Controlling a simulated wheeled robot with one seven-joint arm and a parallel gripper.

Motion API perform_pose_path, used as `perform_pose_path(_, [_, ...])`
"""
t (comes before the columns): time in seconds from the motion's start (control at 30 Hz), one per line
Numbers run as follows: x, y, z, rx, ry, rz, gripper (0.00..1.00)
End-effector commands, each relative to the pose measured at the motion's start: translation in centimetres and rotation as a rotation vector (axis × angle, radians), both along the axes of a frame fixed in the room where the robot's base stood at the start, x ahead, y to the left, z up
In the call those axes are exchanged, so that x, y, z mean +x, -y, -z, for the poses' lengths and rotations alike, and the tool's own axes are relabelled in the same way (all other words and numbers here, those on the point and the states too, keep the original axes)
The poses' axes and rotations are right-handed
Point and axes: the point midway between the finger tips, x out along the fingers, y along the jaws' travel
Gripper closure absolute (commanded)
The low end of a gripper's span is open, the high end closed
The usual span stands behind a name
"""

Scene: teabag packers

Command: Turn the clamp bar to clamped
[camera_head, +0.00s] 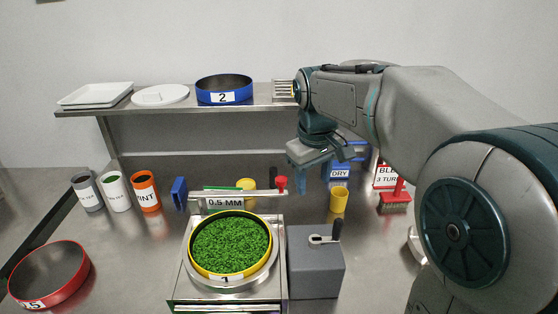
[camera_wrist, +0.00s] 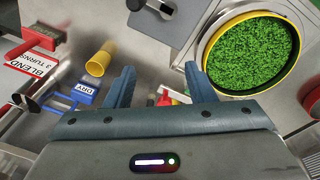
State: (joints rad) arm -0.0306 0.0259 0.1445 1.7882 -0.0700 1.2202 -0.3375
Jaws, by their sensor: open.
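The clamp bar (camera_head: 240,193) is a pale metal bar behind the yellow-rimmed sieve (camera_head: 231,245), which is full of green leaf. It has a red knob (camera_head: 281,183) at its right end and a blue block (camera_head: 179,193) at its left end. My gripper (camera_head: 309,180) is open and empty, pointing down just right of the red knob. In the wrist view my fingers (camera_wrist: 162,78) are spread, and a small red part (camera_wrist: 164,101) shows between them near the palm. Most of the bar is hidden there. I cannot tell whether a finger touches the knob.
A grey box with a crank (camera_head: 316,262) stands right of the sieve. A yellow cup (camera_head: 339,199), a blue DRY holder (camera_head: 340,170) and a red brush (camera_head: 396,198) are further right. Three labelled cups (camera_head: 117,194) and a red-rimmed sieve (camera_head: 50,273) are left. A shelf (camera_head: 180,108) runs behind.

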Motion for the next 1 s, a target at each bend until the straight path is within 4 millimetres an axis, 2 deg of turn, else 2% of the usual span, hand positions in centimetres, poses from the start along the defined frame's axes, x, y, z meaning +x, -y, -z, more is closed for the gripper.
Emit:
perform_pose_path(0.03, [2.1,-1.0,-1.0,-0.002,-0.019,-0.053,0.51])
perform_pose_path(0.2, [7.5,-3.7,-2.6,-0.005,-0.068,-0.222,0.51])
perform_pose_path(0.4, [11.7,-5.7,-3.1,0.009,-0.110,-0.356,0.51])
perform_pose_path(0.53, [12.9,-6.2,-3.2,0.015,-0.122,-0.399,0.51])
perform_pose_path(0.67, [13.3,-6.4,-2.7,0.017,-0.126,-0.414,0.51])
perform_pose_path(0.83, [13.2,-6.4,-0.4,0.017,-0.128,-0.415,0.51])
perform_pose_path(1.0, [13.2,-6.4,3.2,0.018,-0.130,-0.414,0.51])
